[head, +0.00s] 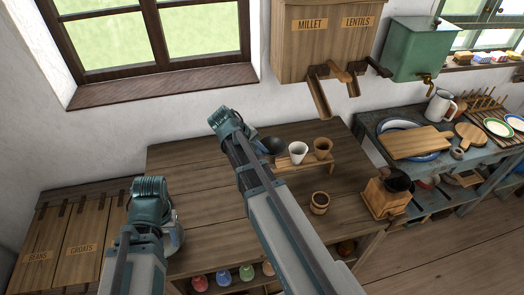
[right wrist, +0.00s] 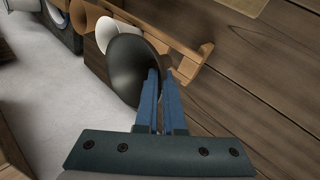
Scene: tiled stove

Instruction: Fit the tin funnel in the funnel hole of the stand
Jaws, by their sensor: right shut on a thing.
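The dark grey tin funnel (right wrist: 130,62) is held between the blue fingers of my right gripper (right wrist: 160,74), which is shut on its edge. In the head view the tin funnel (head: 273,145) shows just right of my right arm, at the left end of the wooden stand (head: 312,165). The stand also shows in the right wrist view (right wrist: 190,62). I cannot tell whether the funnel sits in a hole or hangs above it. The funnel hole is hidden. My left gripper (head: 174,238) is low over the table's left side, mostly hidden by its arm.
A white funnel (head: 298,150) and a brown one (head: 322,147) stand in the stand beside the tin funnel. A small wooden tub (head: 320,203) is in front. The millet and lentils box (head: 325,45) hangs above with spouts. The table's (head: 200,180) left half is mostly clear.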

